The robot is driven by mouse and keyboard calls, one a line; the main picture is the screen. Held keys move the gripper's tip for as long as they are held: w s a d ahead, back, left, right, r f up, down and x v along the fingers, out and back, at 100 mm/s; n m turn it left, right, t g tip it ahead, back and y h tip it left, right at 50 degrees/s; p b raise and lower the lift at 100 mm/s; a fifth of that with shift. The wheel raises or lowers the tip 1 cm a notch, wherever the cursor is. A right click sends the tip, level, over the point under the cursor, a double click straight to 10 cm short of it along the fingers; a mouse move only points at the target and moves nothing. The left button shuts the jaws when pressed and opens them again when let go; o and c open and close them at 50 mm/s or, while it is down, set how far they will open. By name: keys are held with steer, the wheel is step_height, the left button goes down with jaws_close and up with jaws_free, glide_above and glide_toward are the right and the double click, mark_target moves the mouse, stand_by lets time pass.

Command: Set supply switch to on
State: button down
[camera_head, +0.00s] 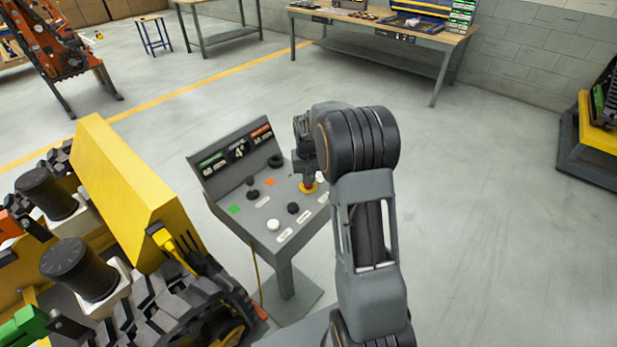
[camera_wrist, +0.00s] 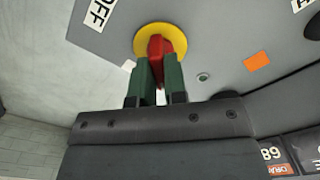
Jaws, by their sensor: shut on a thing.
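The supply switch seems to be the red handle (camera_wrist: 156,46) on a yellow round plate (camera_wrist: 172,32), set in the grey panel of a control stand. In the head view the yellow plate (camera_head: 313,188) shows at the panel's right side, partly hidden by my arm. A white label reading OFF (camera_wrist: 98,13) is beside the plate in the wrist view. My gripper (camera_wrist: 158,66) has its green fingers shut on the red handle. In the head view my gripper (camera_head: 309,180) points down at the panel, and its fingertips are hard to make out. The handle's exact angle is unclear.
The control stand (camera_head: 229,219) also carries dark knobs, a white button (camera_head: 273,225) and small displays (camera_head: 239,150). A yellow and black tracked machine (camera_head: 120,190) stands close on the left. Workbenches (camera_head: 380,25) are at the back.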

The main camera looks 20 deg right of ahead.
steer(key=m, duration=0.5)
steer(key=shift+m+b, duration=0.3)
steer(key=shift+m, duration=2.1)
steer(key=c, duration=1.2)
jaws_free()
steer(key=shift+o, duration=0.2)
step_height(320, 180, up, 14)
steer(key=shift+b, duration=0.4)
